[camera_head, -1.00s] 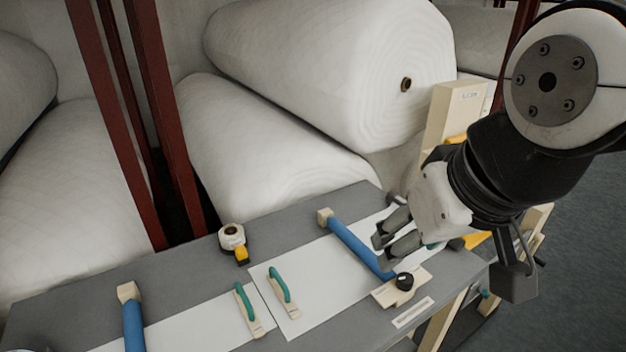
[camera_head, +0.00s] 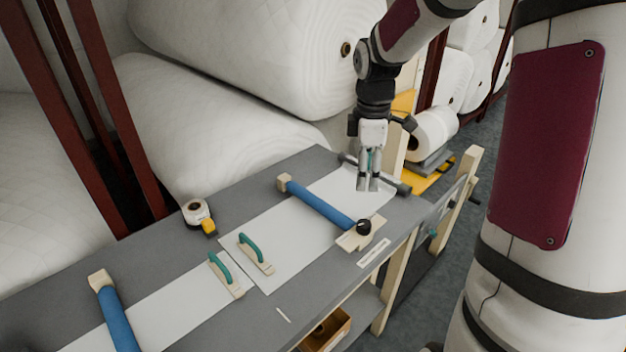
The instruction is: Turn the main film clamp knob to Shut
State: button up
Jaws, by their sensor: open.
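The black clamp knob (camera_head: 363,227) sits on a cream block (camera_head: 350,240) at the near right end of a blue roller bar (camera_head: 318,202) on the grey table. A small label plate (camera_head: 374,252) lies in front of it; its text is too small to read. My gripper (camera_head: 368,186) points down, open and empty, above the table's right end. In the picture it is above the knob, apart from it. Which way the knob is turned cannot be told.
White film (camera_head: 290,240) lies across the grey table (camera_head: 160,255). Two green-handled tools (camera_head: 256,252) and a tape roll (camera_head: 196,212) rest on it. A second blue bar (camera_head: 116,320) is at left. A dark bar (camera_head: 392,182) crosses the right end.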

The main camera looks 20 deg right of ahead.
aim_at(364, 223)
jog(key=shift+n+y, duration=0.3)
jog(key=shift+n, duration=0.4)
jog(key=f, duration=0.5)
jog(key=d+f, duration=0.1)
jog(key=f, duration=0.5)
jog(key=d+f, duration=0.1)
jog(key=f, duration=0.5)
jog(key=shift+w+p, duration=0.3)
jog(key=shift+w, duration=0.05)
jog(key=c, duration=1.2)
